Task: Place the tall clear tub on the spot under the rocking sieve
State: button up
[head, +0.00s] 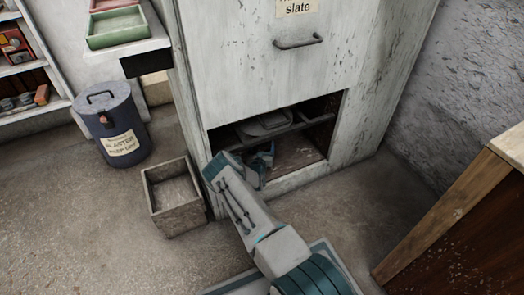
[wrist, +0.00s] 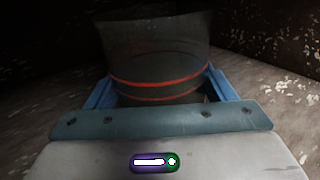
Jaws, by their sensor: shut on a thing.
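The tall clear tub (wrist: 155,50) stands upright in the wrist view, dim and see-through, with two red lines around it. My gripper (wrist: 160,92) is shut on it, with one blue finger at each side. In the head view my gripper (head: 262,163) reaches into the low opening of the pale cabinet, and my arm hides most of what it holds. What looks like the rocking sieve (head: 266,123), a grey rounded pan on a dark bar, sits in the upper part of the opening, above my gripper. The spot under it is hidden.
The cabinet (head: 235,75) frames the opening closely on both sides and above. Its bare floor (head: 298,158) shows to the right of my gripper. An open wooden box (head: 172,200) and a plaster bin (head: 110,128) stand left. A wooden bench (head: 460,215) stands right.

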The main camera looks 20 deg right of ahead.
jog(key=shift+f, duration=0.2)
jog(key=shift+f, duration=0.1)
jog(key=o, duration=1.2)
jog(key=shift+a+r, duration=0.1)
jog(key=shift+r, duration=0.1)
jog(key=p+v, duration=0.5)
jog(key=v, duration=0.6)
jog(key=shift+s+a+p, duration=0.15)
jog(key=shift+s+p, duration=0.15)
jog(key=shift+s, duration=0.2)
